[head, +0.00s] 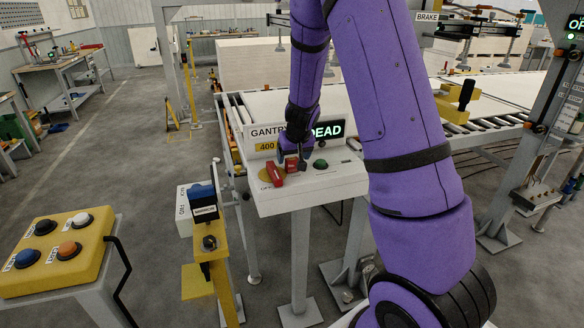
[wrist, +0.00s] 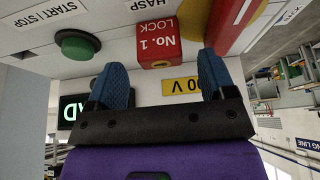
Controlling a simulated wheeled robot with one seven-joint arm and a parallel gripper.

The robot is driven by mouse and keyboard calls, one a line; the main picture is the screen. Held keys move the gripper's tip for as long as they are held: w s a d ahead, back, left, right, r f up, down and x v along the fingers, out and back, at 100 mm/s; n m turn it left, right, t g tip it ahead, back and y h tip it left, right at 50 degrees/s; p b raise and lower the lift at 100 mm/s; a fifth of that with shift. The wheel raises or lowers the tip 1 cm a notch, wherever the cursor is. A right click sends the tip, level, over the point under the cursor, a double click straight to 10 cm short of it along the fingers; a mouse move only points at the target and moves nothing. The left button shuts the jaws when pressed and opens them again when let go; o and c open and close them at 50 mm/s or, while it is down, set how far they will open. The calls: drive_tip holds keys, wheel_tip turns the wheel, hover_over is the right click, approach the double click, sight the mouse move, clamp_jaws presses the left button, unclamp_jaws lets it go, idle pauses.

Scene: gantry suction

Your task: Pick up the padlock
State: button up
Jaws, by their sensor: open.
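The padlock is a red block (wrist: 169,42) marked "No. 1 LOCK" in the wrist view, standing at the face of the white control box. In the head view the padlock (head: 292,165) shows small and partly hidden below my gripper (head: 291,153). In the wrist view my gripper (wrist: 161,60) is open. Its two blue fingers point at the box, one toward each side of the padlock, with clear gaps between. I cannot tell how deep the fingertips reach beside it. The padlock's shackle is not clearly visible.
A red handle (wrist: 226,24) on a yellow disc is close beside the padlock. A green start/stop button (wrist: 77,44) is on the other side. The control box (head: 318,190) also bears a lit "DEAD" sign (head: 326,132). A yellow button panel (head: 55,255) stands at left.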

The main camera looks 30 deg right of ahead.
drive_tip(key=shift+x, duration=1.3)
drive_tip(key=c, duration=1.1)
drive_tip(key=shift+o, duration=0.2)
drive_tip(key=shift+r, duration=0.2)
